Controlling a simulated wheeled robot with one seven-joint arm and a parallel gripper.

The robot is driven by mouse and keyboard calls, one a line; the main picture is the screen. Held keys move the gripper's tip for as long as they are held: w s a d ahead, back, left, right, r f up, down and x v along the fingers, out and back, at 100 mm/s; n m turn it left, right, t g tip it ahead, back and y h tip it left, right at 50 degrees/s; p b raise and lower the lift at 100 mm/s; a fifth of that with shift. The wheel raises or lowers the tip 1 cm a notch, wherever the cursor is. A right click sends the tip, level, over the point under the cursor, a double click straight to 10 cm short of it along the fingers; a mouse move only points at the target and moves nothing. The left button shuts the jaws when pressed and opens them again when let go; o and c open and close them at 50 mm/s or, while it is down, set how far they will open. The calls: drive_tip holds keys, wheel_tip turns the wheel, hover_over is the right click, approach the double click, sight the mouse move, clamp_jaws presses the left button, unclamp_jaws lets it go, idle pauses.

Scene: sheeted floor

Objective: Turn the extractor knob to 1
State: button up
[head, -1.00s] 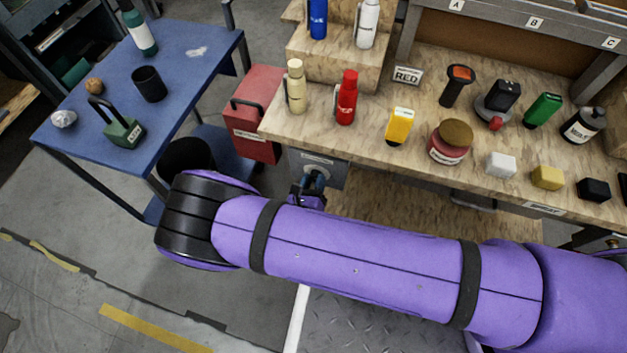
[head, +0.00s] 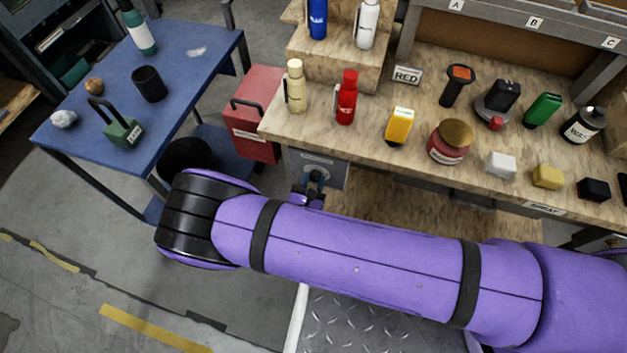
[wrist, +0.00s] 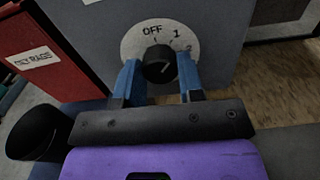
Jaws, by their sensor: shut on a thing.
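The extractor knob (wrist: 159,65) is black and round, on a pale dial marked OFF, 1 and 2 in the wrist view. OFF is at the top, 1 to its upper right and 2 further right. I cannot clearly tell which mark the knob points to. My gripper (wrist: 158,78) has its blue fingers on either side of the knob and is shut on it. In the head view the knob (head: 316,176) shows small on a grey panel under the workbench, and my forearm hides part of my gripper (head: 309,192).
The wooden workbench (head: 375,158) above the panel holds bottles, jars and blocks. A red oily-rags bin (head: 262,100) stands left of the panel. A blue table (head: 190,95) is further left, with a black bin (head: 186,156) near it.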

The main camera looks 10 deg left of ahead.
drive_tip(key=o, duration=0.9)
drive_tip(key=shift+s, duration=0.1)
drive_tip(key=s, duration=0.7)
drive_tip(key=s+a, duration=0.1)
drive_tip(key=s, duration=0.2)
drive_tip(key=shift+s, duration=0.35)
